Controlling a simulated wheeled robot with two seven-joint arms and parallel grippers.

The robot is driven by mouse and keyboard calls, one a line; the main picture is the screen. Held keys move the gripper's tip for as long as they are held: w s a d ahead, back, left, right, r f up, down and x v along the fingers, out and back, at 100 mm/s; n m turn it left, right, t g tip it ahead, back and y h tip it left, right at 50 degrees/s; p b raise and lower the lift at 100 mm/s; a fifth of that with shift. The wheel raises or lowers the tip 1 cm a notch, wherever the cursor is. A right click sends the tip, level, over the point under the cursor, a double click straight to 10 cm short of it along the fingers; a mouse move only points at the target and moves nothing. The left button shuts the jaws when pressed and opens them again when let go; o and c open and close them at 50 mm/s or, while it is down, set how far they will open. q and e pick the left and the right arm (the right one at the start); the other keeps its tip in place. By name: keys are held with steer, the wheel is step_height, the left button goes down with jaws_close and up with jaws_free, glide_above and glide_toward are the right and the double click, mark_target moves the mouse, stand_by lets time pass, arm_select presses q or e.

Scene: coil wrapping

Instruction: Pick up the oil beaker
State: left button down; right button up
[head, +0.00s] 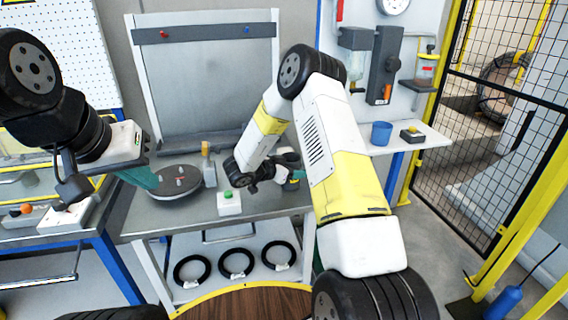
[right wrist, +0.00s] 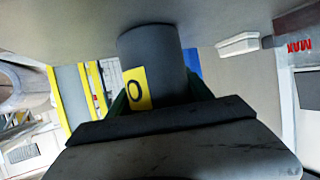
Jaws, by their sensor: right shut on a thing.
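The oil beaker (right wrist: 152,55) is a dark grey cylinder with a yellow label marked with a dark ring, seen in the right wrist view. My right gripper (right wrist: 160,98) is shut on it, with a green finger on each side. In the head view my right gripper (head: 284,172) is over the right part of the grey workbench, and my forearm hides part of it; the beaker is hard to make out there. My left gripper (head: 142,176), with teal fingers, is beside the round dark turntable (head: 185,190) at the left. Its finger gap is unclear.
A white box with a green button (head: 229,204) stands at the bench's front. Several black rings (head: 237,264) lie on the lower shelf. A mesh fence (head: 490,130) stands at the right.

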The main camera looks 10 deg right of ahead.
steer(key=shift+r, duration=0.1)
steer(key=shift+r, duration=1.7)
steer(key=s+a, duration=0.2)
steer(key=s, duration=0.5)
steer(key=s+a+r, duration=0.1)
steer(key=s+a, duration=0.2)
steer(key=s, duration=0.5)
steer(key=shift+r, duration=0.15)
steer(key=shift+a, duration=0.1)
